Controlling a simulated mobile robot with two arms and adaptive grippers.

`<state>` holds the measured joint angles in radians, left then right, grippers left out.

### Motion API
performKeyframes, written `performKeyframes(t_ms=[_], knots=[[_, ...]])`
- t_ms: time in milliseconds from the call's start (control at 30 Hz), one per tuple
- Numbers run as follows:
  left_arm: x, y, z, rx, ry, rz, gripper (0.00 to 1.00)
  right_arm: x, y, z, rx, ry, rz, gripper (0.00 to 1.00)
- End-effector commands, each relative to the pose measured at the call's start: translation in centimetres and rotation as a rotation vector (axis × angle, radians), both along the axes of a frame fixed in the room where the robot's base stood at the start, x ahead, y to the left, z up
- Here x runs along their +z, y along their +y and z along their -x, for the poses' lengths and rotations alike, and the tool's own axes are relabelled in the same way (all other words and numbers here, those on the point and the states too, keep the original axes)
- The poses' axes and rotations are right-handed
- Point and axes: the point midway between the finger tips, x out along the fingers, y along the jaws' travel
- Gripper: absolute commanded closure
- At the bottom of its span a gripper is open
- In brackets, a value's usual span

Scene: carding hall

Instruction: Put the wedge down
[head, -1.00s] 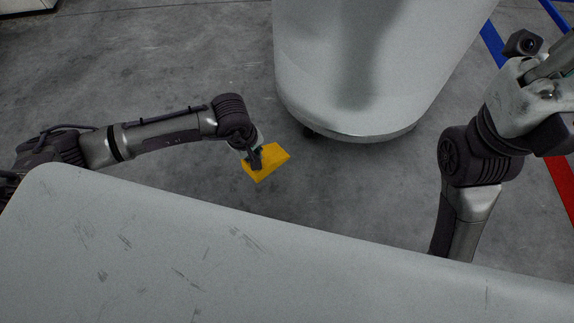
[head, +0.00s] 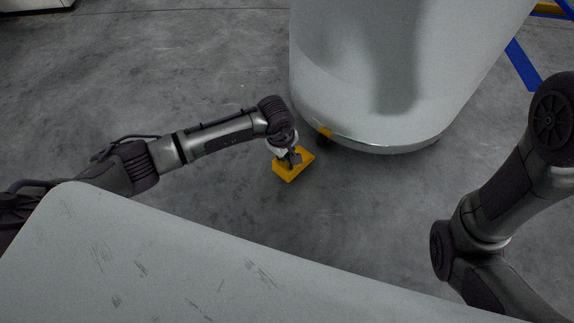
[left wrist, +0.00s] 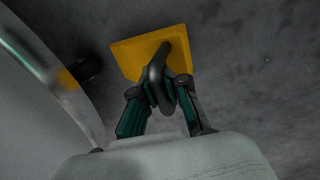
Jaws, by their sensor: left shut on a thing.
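The wedge (head: 292,170) is yellow and sits low by the floor, just in front of the left end of a big grey rounded cart. My left gripper (head: 288,158) is above it. In the left wrist view the wedge (left wrist: 135,55) has a dark looped handle (left wrist: 156,72), and the fingers of my left gripper (left wrist: 163,98) are shut on that handle. I cannot tell whether the wedge touches the floor. My right arm shows at the right of the head view, but its gripper is out of the frame.
The grey cart (head: 370,60) stands on a caster (left wrist: 88,68). A yellow patch (head: 325,132) shows at its lower edge near the caster. A pale worn surface (head: 150,260) fills the foreground. Bare concrete floor (head: 130,60) lies left of the cart.

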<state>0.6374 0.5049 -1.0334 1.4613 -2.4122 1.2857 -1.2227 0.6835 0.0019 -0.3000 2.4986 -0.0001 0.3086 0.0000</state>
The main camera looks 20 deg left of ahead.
Motion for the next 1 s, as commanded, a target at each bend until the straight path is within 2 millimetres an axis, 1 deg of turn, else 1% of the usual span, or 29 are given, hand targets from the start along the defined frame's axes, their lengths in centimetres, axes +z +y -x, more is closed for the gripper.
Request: performKeyframes(t_ms=[200,233,533,567,700,1000], knots=[[-3.6,-0.1,0.1,0.000,0.002,0.002,1.00,-2.6,0.0,0.4,0.000,-0.013,0.001,1.00],[-3.9,-0.1,0.1,0.000,0.001,0.003,1.00,-2.9,0.0,0.4,0.000,-0.011,0.000,1.00],[-3.7,0.0,0.0,-0.001,-0.001,0.000,1.00,-2.7,0.0,0.4,0.000,-0.011,0.001,1.00],[-3.8,0.0,0.1,-0.001,0.001,-0.001,0.86,-2.7,0.0,0.4,0.000,-0.011,0.001,1.00],[-3.8,0.0,0.1,0.000,0.001,0.000,0.63,-2.7,0.0,0.4,0.000,-0.012,0.001,1.00],[-3.6,0.0,0.1,0.000,0.001,0.000,0.62,-2.6,0.0,0.4,0.000,-0.012,0.001,1.00]])
